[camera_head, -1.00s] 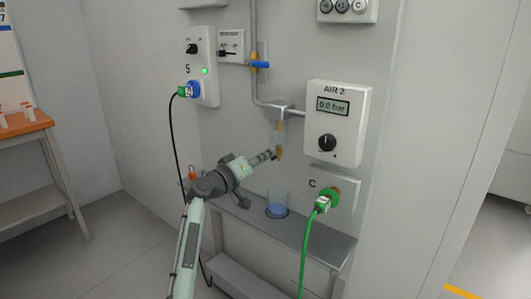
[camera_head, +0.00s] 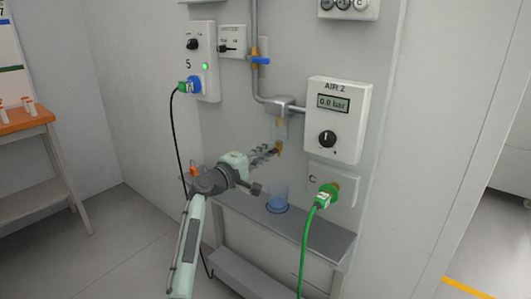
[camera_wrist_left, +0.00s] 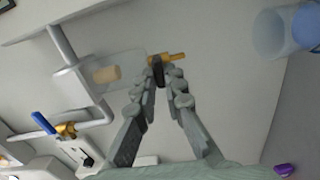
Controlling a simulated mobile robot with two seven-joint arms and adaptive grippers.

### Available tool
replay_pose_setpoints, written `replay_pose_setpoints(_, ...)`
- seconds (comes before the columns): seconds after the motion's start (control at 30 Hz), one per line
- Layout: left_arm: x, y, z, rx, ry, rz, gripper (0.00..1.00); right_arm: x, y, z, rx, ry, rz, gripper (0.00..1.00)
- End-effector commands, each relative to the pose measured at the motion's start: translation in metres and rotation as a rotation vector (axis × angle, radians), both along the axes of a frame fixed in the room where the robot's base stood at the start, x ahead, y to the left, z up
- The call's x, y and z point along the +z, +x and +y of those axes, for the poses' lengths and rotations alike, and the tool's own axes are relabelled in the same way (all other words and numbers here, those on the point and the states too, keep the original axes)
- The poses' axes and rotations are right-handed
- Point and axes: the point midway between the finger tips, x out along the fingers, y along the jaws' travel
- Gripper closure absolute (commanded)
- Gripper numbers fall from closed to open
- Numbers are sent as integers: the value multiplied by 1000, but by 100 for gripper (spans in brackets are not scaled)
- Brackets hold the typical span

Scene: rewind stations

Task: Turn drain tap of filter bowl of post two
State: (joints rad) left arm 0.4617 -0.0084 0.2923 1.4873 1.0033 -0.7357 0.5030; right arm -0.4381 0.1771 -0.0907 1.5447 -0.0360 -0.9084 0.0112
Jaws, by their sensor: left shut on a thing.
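The filter bowl (camera_head: 279,130) is clear and hangs under a grey pipe fitting on the post's panel, beneath the pipe beside the AIR 2 box. Its small brass drain tap (camera_head: 279,148) is at the bottom. My left gripper (camera_head: 273,151) reaches in from the left and is shut on the tap. In the left wrist view, the fingertips (camera_wrist_left: 165,70) close on the dark part of the brass tap (camera_wrist_left: 174,57), with the clear bowl (camera_wrist_left: 112,70) beside it. The fingers hide part of the tap. My right gripper is not in view.
A clear bluish cup (camera_head: 278,199) stands below the tap on a grey shelf (camera_head: 325,238). The AIR 2 box (camera_head: 338,122) reads about 0.0 bar. A green plug and cable (camera_head: 322,200) hang at right. A blue-handled valve (camera_head: 260,60) sits on the pipe above.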

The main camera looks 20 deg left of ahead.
Motion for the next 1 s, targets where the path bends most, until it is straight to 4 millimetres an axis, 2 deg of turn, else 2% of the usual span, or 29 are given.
replay_pose_setpoints(0.67,-2,0,-1,-2,-56,24,100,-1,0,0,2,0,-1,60)
replay_pose_setpoints(0.7,-2,0,-1,-2,-55,23,85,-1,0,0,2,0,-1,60)
replay_pose_setpoints(0.83,-2,0,0,-1,-55,22,69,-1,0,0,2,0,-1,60)
replay_pose_setpoints(1.0,-1,0,0,-1,-54,21,69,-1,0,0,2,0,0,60)
